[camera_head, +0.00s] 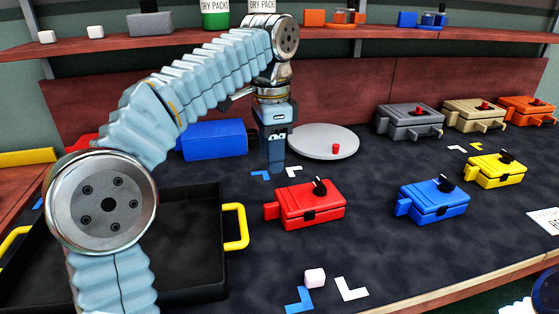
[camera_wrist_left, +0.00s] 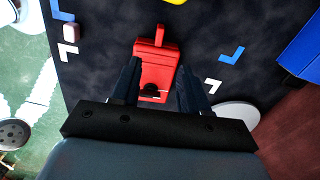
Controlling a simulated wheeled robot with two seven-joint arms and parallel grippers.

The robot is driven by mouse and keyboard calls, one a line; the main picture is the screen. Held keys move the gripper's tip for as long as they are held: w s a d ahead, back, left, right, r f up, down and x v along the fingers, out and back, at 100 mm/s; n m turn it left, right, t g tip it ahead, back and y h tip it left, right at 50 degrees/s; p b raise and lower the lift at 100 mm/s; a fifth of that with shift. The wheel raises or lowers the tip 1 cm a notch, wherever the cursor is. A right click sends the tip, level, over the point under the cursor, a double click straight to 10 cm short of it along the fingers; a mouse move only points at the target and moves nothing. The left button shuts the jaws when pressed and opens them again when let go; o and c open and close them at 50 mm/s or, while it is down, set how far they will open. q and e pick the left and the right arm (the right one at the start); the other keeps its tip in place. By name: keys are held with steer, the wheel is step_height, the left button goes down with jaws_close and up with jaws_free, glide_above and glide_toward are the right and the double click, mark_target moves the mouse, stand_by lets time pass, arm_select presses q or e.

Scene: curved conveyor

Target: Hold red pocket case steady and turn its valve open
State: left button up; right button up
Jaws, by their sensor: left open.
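The red pocket case (camera_head: 308,208) sits upright on the dark mat, with a black valve knob (camera_head: 320,187) on top and a red tab on its left side. My left gripper (camera_head: 273,162) hangs pointing down behind and left of the case, apart from it. In the left wrist view the red case (camera_wrist_left: 154,68) shows between the two open fingers of the left gripper (camera_wrist_left: 160,72), and its black knob (camera_wrist_left: 150,89) is nearest the palm. Nothing is held. The right gripper is not in view.
A black tray (camera_head: 215,215) with yellow handles stands left. A blue box (camera_head: 213,140) and a grey disc (camera_head: 325,142) lie behind. Blue (camera_head: 436,203) and yellow (camera_head: 495,171) cases stand right. A pinkish cube (camera_head: 314,277) lies in front between corner marks.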

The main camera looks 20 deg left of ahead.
mark_target(272, 204)
arm_select(q)
step_height(272, 204, down, 13)
steer(key=b, duration=0.3)
steer(key=shift+s+f, duration=0.1)
jaws_close()
stand_by(0.4)
stand_by(0.9)
